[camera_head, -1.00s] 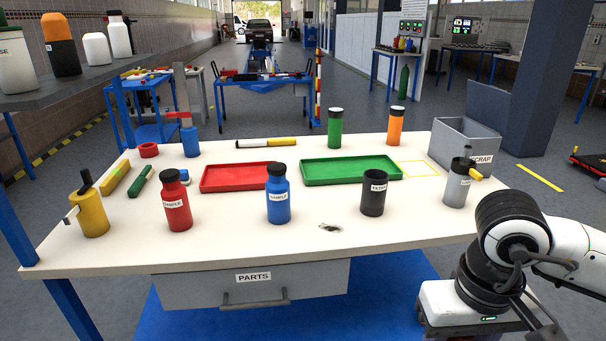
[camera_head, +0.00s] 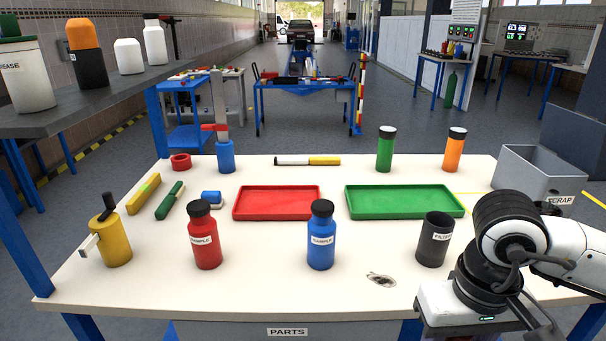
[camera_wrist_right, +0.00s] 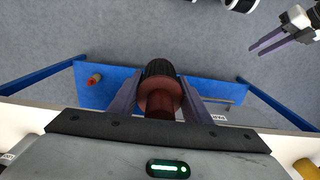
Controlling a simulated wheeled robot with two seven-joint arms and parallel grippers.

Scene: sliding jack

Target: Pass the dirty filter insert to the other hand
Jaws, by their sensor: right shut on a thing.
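The dirty filter insert (camera_wrist_right: 160,93) is a reddish-brown cylinder with a black ribbed end. In the right wrist view it sits between the fingers of my right gripper (camera_wrist_right: 160,100), which is shut on it. In the head view the right gripper's fingers and the insert are out of sight below the picture; only my right wrist shows at the lower right. My left gripper (camera_wrist_right: 271,43) shows at the upper right of the right wrist view, its two fingers apart and empty, clear of the insert. The left arm is not in the head view.
On the white table (camera_head: 330,285) stand a dark open FILTER cup (camera_head: 433,245), blue (camera_head: 321,240) and red (camera_head: 205,240) sample bottles, and red (camera_head: 275,214) and green (camera_head: 405,213) trays. A grey scrap bin (camera_head: 530,180) is at the right. The front middle is mostly clear.

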